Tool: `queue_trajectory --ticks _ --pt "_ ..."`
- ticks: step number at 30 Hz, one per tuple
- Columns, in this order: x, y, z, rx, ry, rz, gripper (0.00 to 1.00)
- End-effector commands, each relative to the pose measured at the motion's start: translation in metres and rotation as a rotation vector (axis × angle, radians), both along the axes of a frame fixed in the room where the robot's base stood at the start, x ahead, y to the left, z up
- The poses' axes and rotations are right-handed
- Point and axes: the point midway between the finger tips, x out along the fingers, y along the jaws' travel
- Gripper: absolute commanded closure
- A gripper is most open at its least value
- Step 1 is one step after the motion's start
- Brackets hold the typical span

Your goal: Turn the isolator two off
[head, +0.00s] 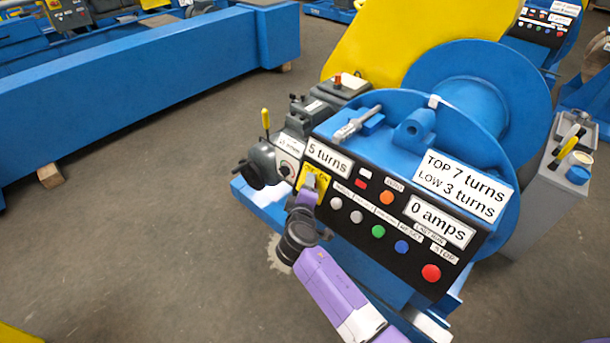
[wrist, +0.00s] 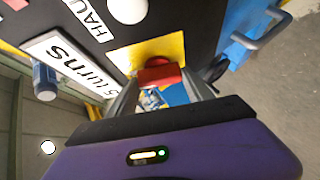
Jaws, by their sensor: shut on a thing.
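A red rotary knob (wrist: 158,73) sits on a yellow plate (wrist: 136,55) in the wrist view; I take it for the isolator, but no label "two" is legible. The yellow plate (head: 323,176) is at the left end of the black control panel in the head view, partly covered by my gripper (head: 308,189). My gripper (wrist: 160,80) has a finger on each side of the red knob and is shut on it. In the head view the knob is hidden behind the gripper, and its switch position cannot be read.
The black panel (head: 385,228) carries several push-buttons, including a red stop button (head: 431,273), to the right of my gripper. Its displays read "5 turns" (head: 330,158) and "0 amps" (head: 440,221). A grey motor with a yellow lever (head: 265,119) stands close left. Open floor lies further left.

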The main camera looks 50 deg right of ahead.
Motion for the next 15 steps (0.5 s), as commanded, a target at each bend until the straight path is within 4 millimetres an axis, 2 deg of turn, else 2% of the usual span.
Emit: queue_trajectory --ticks 1,15 --pt "-0.0009 -0.0005 0.0106 0.001 0.036 0.015 0.81" --pt "0.0 -0.0017 0.0121 -0.009 0.359 0.177 0.81"
